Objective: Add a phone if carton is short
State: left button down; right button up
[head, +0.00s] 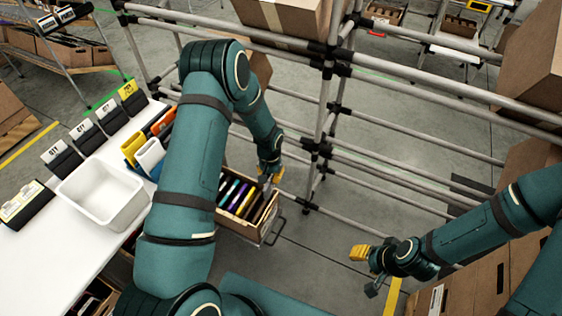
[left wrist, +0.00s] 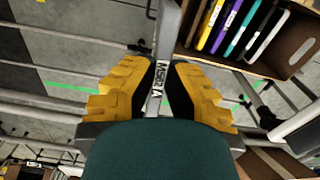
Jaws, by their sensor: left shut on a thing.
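An open brown carton (head: 252,232) stands on the rack right of my left arm. My left gripper (head: 270,178) is at the carton's far edge. Its yellow fingers are shut on a thin grey labelled thing (left wrist: 160,75), seen edge-on, probably a phone. My right gripper (head: 365,270) is open and empty, away to the right.
A white table on the left bears an empty white tray (head: 101,194), label stands (head: 87,137) and yellow, white and orange items (head: 149,155). Grey rack tubes (head: 420,95) cross behind the carton. Larger cartons (head: 285,17) sit on the rack.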

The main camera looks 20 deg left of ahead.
pick_arm(q)
jog(key=shift+m, duration=0.4)
jog(key=shift+s+a+f+b, duration=0.65)
jog(key=shift+a+f, duration=0.55)
jog(key=shift+f, duration=2.4)
jog(key=shift+s+a+f+b, duration=0.3)
jog(key=shift+a+f+b, duration=0.75)
jog(key=shift+f, duration=2.5)
jog(key=shift+s+a+f+b, duration=0.5)
jog(key=shift+a+f, duration=0.9)
jog(key=shift+f, duration=2.2)
jog(key=shift+f+b, duration=0.25)
jog(key=shift+b, duration=0.1)
jog(key=c, duration=1)
grip_release()
jog(key=shift+c, duration=0.2)
notch_tip(320, 180, up, 12)
